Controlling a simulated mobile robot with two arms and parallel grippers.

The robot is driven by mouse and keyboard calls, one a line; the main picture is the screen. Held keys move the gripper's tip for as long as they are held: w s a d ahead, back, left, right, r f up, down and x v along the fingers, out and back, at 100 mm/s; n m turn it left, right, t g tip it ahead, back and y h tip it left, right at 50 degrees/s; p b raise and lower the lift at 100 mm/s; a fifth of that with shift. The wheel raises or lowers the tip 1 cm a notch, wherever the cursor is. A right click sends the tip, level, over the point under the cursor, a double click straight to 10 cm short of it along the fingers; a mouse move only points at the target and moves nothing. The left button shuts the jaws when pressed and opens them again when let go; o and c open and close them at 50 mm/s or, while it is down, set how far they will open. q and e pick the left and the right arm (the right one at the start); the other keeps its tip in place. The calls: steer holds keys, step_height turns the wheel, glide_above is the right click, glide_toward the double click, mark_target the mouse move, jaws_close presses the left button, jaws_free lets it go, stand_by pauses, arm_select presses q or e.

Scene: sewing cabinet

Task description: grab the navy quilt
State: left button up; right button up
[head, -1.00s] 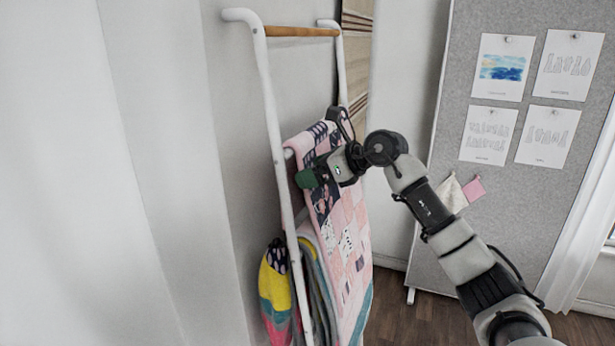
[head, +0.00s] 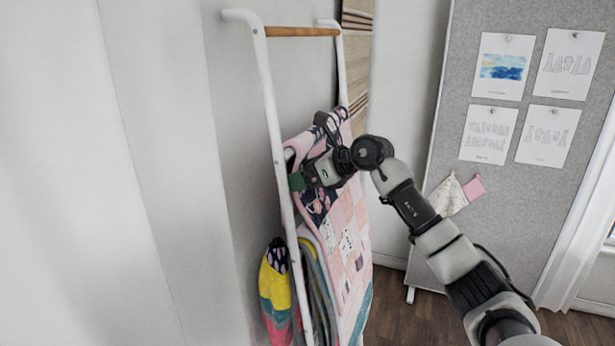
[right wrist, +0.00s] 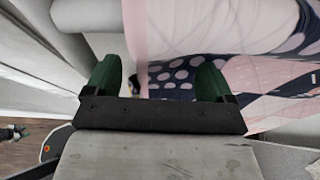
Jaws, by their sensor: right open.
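The quilt (head: 345,235), a patchwork of pink, white and navy pieces, hangs over a rung of a white ladder rack. My right gripper (head: 297,182) is at the upper part of the quilt, close to the rack's near rail, and covers some of the cloth. In the right wrist view my right gripper (right wrist: 158,80) is open, with green fingertips spread apart. The quilt (right wrist: 270,72) shows there beyond and between the fingers, with a navy polka-dot patch and pink border. Whether cloth lies fully between the fingers I cannot tell. My left gripper is not in view.
The white ladder rack (head: 268,95) leans by the wall, with a wooden top rung (head: 300,31). Other folded textiles, one yellow, teal and pink (head: 275,290), hang lower. A grey pinboard (head: 415,210) with papers stands to the right. Wooden floor shows below.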

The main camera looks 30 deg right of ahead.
jaws_close()
step_height(320, 180, up, 21)
steer(key=p, duration=0.9)
steer(key=shift+d, duration=0.15)
stand_by(0.8)
